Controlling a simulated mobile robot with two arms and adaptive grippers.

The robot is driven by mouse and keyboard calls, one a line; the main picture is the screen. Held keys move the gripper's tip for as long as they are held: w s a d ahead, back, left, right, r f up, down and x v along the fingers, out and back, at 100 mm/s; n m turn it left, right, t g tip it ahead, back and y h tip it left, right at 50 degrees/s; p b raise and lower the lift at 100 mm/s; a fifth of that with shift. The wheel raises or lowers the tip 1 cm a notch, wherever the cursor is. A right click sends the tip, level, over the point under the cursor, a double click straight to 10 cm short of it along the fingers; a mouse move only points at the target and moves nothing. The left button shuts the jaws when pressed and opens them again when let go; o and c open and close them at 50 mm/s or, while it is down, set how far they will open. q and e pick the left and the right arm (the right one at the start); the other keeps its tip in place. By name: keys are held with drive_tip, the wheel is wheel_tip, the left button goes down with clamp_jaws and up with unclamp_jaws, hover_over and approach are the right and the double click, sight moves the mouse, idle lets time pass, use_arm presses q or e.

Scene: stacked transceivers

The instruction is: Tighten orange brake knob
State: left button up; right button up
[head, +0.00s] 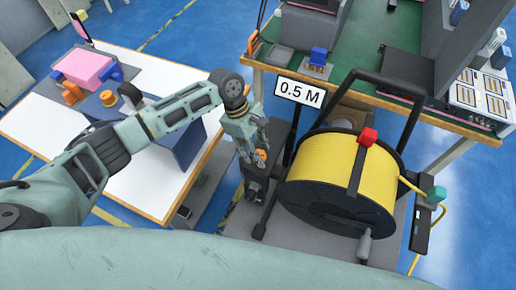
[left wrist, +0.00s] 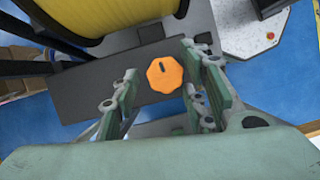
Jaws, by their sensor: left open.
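The orange brake knob (left wrist: 165,74) is an orange, many-sided knob with a dark slot mark, set on a dark grey block (left wrist: 75,88). In the head view the knob (head: 261,155) shows partly behind my left gripper, beside the cable reel (head: 318,165) with its yellow cable. My left gripper (head: 256,150) is open. In the left wrist view my left gripper's (left wrist: 163,84) two green fingers stand to either side of the knob, with gaps showing. I cannot tell whether the fingertips reach down to the knob's height. My right gripper is in neither view.
A "0.5 M" sign (head: 299,92) stands behind the knob, close to my left arm. A white table (head: 150,180) with a pink box (head: 85,68) lies left; a green-topped bench (head: 375,60) stands behind.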

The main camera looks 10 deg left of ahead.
use_arm(q)
drive_tip(key=shift+r, duration=0.1)
drive_tip(key=c, duration=1)
drive_tip(key=shift+r, duration=0.1)
